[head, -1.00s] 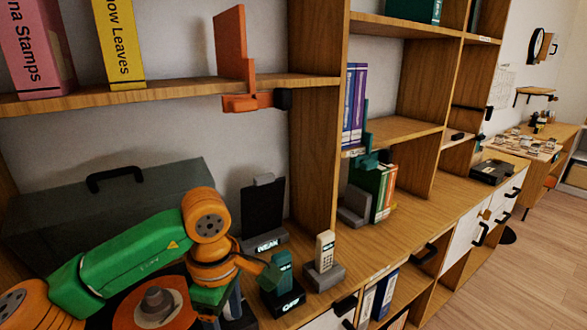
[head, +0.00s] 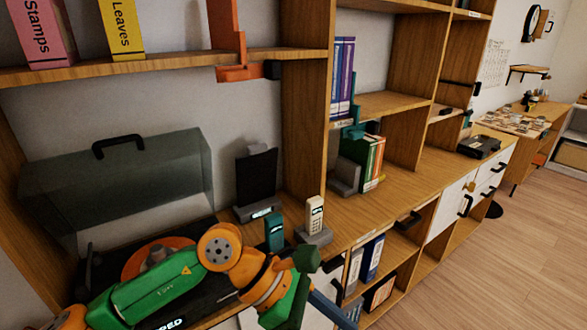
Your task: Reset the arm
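My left arm, green with orange joints, comes in from the lower left. Its gripper (head: 312,290) is at the bottom centre, in front of the shelf unit's counter edge. Dark green and blue-grey parts show at its end, but the fingertips are not clear. I cannot tell whether it is open or shut, or whether it holds anything. A teal handset (head: 274,230) stands upright behind it, its base partly hidden by the arm. My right gripper is not in view.
A cream handset (head: 314,216) stands in a grey dock. A dark stand (head: 257,178) is behind. A clear-lidded turntable (head: 158,250) is at left, partly behind my arm. Books (head: 364,160) stand at centre right. Wooden uprights and shelves frame the space; the floor at right is clear.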

